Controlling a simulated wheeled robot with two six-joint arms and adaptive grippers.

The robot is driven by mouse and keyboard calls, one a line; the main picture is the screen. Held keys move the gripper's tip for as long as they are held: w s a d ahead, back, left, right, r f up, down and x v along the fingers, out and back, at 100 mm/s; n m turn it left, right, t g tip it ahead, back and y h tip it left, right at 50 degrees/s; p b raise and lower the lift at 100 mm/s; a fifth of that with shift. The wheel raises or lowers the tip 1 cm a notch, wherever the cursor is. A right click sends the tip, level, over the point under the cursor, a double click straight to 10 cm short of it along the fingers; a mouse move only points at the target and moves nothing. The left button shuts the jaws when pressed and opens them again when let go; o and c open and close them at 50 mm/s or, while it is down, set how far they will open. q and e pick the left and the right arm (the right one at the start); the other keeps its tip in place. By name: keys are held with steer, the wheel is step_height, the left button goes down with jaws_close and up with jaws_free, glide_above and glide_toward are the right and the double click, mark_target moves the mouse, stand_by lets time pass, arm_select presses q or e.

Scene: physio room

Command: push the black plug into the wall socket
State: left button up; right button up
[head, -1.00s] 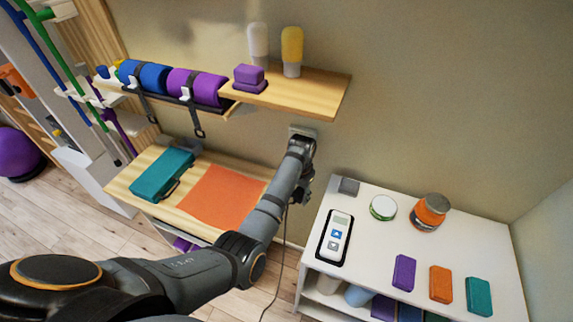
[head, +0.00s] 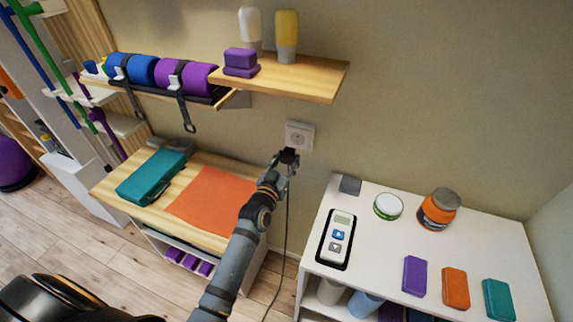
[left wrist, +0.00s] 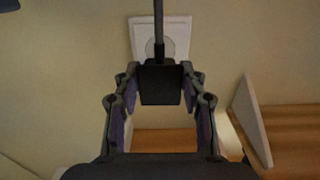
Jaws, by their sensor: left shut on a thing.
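The wall socket (head: 299,135) is a light square plate with a round recess, on the wall below the wooden shelf. It also shows in the left wrist view (left wrist: 177,24), partly covered by the plug and its cable. My left gripper (head: 284,163) is shut on the black plug (head: 289,155), which sits just below and in front of the socket, apart from it. In the left wrist view the dark plug (left wrist: 161,84) is between both fingers of the gripper (left wrist: 160,90), and its cable crosses the socket plate. The plug's pins are hidden. My right gripper is not in view.
The wooden shelf (head: 320,79) with bottles and purple blocks juts out above the socket. A white cabinet (head: 375,262) stands to the right, with a remote-like device, jars and coloured blocks. A low wooden bench (head: 110,188) stands left. The cable (head: 287,225) hangs to the floor.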

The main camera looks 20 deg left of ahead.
mark_target(297, 141)
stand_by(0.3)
arm_select(q)
steer(key=shift+w+d, duration=0.1)
steer(key=shift+w, duration=2.85)
steer(key=shift+w+b, duration=0.45)
steer(key=o, duration=1.1)
steer(key=shift+o, duration=0.2)
steer(key=s, duration=1.2)
steer(key=shift+a, duration=0.2)
